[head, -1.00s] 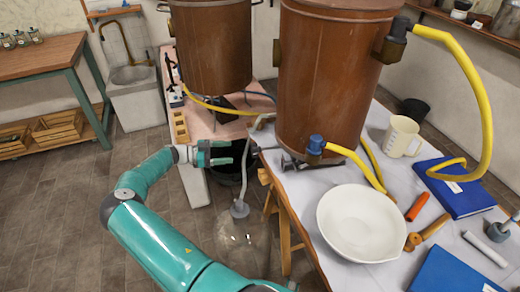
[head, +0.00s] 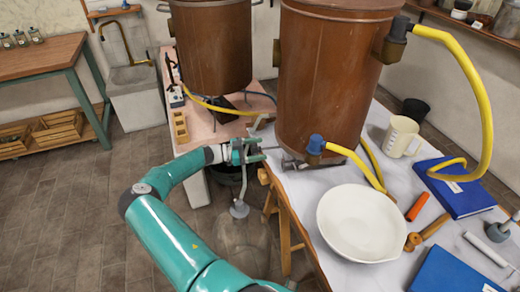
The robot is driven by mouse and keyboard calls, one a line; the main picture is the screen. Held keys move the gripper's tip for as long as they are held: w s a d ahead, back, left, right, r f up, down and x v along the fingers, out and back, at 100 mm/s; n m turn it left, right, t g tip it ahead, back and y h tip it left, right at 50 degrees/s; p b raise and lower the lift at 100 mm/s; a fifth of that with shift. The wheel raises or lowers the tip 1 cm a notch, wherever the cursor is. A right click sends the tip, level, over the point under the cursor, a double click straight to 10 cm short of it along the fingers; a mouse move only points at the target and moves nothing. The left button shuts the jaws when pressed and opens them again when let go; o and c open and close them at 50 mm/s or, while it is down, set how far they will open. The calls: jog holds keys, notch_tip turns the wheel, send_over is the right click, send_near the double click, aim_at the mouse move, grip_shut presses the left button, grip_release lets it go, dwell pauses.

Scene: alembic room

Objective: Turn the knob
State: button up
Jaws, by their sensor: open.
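My gripper (head: 262,150) is open and empty, its two fingers pointing right toward the lower left side of the large copper vessel (head: 325,90). A blue knob-like fitting (head: 316,145) sits low on the front of that vessel, where a yellow hose joins. It is to the right of my fingertips and apart from them. A small dark metal fitting (head: 290,164) shows at the vessel's base, nearer the fingertips; I cannot tell whether it is a knob.
A white bowl (head: 335,225), a blue book (head: 455,188) and a beige mug (head: 402,137) stand on the white-covered table. A glass jar (head: 242,245) with a grey tube stands below my gripper. A second copper vessel (head: 211,45) is behind. Floor at left is clear.

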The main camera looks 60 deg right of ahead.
jog(key=shift+s+d, duration=0.3)
jog(key=shift+s, duration=0.15)
jog(key=shift+c, duration=0.2)
jog(key=c, duration=0.9)
jog(key=shift+c, duration=0.2)
jog(key=shift+n, duration=0.5)
